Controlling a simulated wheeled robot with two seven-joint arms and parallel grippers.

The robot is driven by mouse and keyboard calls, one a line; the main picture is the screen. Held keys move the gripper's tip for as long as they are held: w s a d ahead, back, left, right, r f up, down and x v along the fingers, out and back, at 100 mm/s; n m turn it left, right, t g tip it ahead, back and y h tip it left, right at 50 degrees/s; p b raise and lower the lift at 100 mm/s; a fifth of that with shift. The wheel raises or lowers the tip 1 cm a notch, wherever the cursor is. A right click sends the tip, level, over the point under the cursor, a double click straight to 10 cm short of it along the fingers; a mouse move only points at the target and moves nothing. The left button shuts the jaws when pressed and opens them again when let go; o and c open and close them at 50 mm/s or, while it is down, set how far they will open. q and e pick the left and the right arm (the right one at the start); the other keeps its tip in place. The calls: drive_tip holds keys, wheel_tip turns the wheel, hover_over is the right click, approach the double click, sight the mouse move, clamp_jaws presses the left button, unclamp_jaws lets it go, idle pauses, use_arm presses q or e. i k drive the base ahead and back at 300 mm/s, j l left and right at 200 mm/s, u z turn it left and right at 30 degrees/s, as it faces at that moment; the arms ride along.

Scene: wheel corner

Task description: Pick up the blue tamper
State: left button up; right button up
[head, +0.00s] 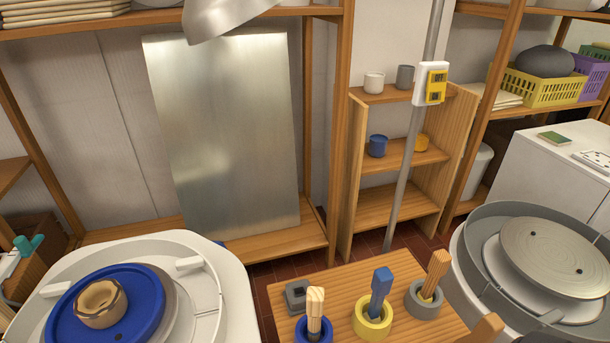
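The blue tamper (381,289) stands upright, tilted slightly, in a yellow ring-shaped holder (373,318) on the wooden table. Its lower end is hidden inside the holder. A wooden tool (315,308) stands in a blue holder (313,330) to its left, cut by the bottom edge. Another wooden tool (436,272) leans in a grey holder (424,300) to its right. Neither of my grippers shows in the head view.
The wooden table (345,279) also carries a small grey block (296,294). A pottery wheel with a blue disc (62,312) is at left, another with a grey disc (553,257) at right. A grey pole (408,175) rises behind the table, before a small shelf.

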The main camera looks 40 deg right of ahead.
sight(383, 280)
drive_tip(key=z, duration=1.75)
